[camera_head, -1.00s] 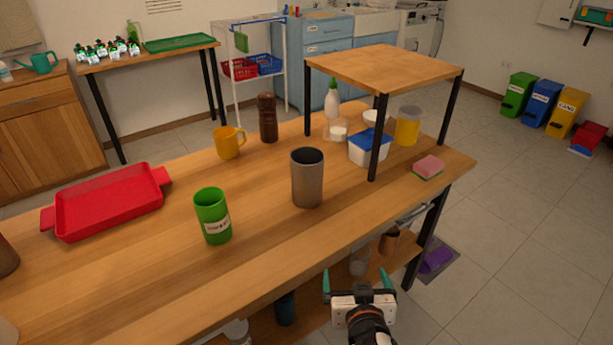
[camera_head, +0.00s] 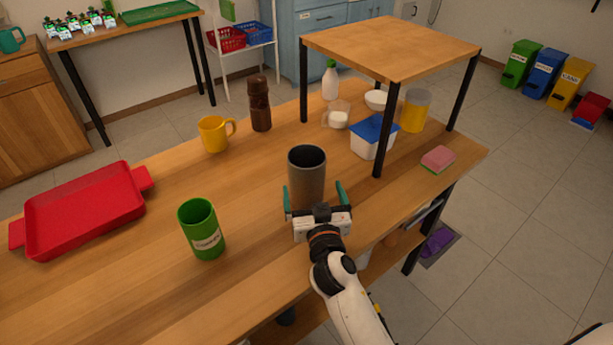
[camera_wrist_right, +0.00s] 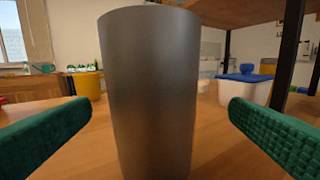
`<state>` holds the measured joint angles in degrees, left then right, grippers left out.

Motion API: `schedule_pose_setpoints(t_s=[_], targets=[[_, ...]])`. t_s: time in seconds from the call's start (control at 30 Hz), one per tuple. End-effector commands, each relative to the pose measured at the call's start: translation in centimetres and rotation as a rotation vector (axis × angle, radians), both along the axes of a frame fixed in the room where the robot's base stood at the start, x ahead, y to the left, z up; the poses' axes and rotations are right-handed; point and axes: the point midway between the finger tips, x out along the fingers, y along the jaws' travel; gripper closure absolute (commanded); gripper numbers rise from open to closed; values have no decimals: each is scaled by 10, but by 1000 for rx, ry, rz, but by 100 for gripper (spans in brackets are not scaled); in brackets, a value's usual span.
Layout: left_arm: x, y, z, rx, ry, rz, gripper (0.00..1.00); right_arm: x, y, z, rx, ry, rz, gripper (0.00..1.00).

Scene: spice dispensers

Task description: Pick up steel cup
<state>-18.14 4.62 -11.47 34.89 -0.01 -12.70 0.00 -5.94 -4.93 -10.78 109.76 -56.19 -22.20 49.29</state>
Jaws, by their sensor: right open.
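The steel cup (camera_head: 307,172) is a tall grey tumbler standing upright on the wooden table (camera_head: 130,275). It fills the middle of the right wrist view (camera_wrist_right: 150,95). My right gripper (camera_head: 315,194) is open at the near side of the cup, its teal fingers spread wide. In the wrist view its fingers (camera_wrist_right: 145,125) show left and right of the cup, with a gap on each side. The cup's lower part is hidden by the gripper in the head view. My left gripper is not in view.
A green cup (camera_head: 202,230) stands left of the steel cup, and a red tray (camera_head: 85,210) lies farther left. A yellow mug (camera_head: 214,134) and brown bottle (camera_head: 260,104) stand behind. A raised wooden shelf (camera_head: 390,48) stands at right, near a blue-lidded container (camera_head: 371,140) and a sponge (camera_head: 438,159).

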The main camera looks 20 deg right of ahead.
Motion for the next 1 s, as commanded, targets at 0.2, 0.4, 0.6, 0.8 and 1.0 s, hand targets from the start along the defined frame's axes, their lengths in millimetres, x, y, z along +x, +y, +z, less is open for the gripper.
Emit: schedule_pose_setpoints(t_s=[0.2, 0.4, 0.6, 0.8, 1.0], targets=[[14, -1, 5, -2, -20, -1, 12, 18, 0, 2, -1, -1, 0, 0], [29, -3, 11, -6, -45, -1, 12, 48, 0, 1, -4, 0, 0, 0], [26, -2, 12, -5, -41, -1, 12, 59, -2, 0, -1, 1, -1, 0], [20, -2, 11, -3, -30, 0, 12, 58, -2, 0, 0, 1, -1, 7], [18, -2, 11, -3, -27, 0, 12, 58, -2, 0, 0, 1, -1, 39]])
